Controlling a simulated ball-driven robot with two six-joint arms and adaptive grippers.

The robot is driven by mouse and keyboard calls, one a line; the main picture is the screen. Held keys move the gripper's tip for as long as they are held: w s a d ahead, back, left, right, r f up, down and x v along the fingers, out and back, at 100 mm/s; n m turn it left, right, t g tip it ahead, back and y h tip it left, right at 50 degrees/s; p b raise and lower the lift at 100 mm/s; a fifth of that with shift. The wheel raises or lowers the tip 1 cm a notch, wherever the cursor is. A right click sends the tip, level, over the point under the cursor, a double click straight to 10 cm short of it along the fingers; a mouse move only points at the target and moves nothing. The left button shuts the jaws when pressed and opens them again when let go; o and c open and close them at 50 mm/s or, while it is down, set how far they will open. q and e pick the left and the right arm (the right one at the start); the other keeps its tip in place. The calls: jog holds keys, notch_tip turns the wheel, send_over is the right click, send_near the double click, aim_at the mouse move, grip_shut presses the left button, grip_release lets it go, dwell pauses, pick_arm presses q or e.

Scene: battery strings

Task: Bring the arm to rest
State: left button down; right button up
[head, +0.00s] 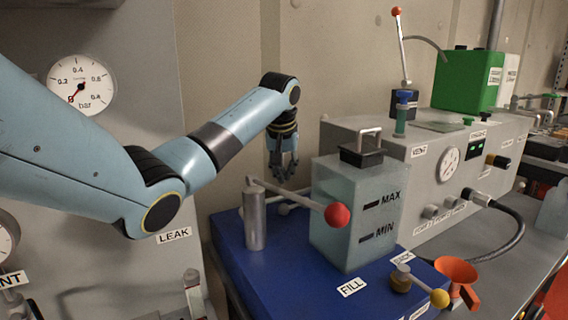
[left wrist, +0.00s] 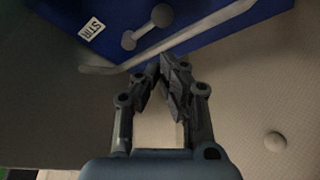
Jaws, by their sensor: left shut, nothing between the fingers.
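My left arm comes in from the left in the head view, bends at the elbow and reaches toward the back wall. My left gripper (head: 284,168) hangs with its fingers down, behind the translucent tank and near the back edge of the blue base. In the left wrist view the gripper (left wrist: 160,72) is shut and empty, its dark fingertips together. The fingertips are near a light bar at the edge of the blue base (left wrist: 205,22); whether they touch it I cannot tell. My right gripper is not in view.
The blue base (head: 290,285) carries the tank (head: 350,240) marked MAX and MIN, and a lever with a red ball (head: 337,215). An orange funnel (head: 457,275) stands at the right. A grey panel with a gauge (head: 81,85) is at the left.

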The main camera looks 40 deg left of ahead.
pick_arm(q)
jog(key=shift+v, duration=1.65)
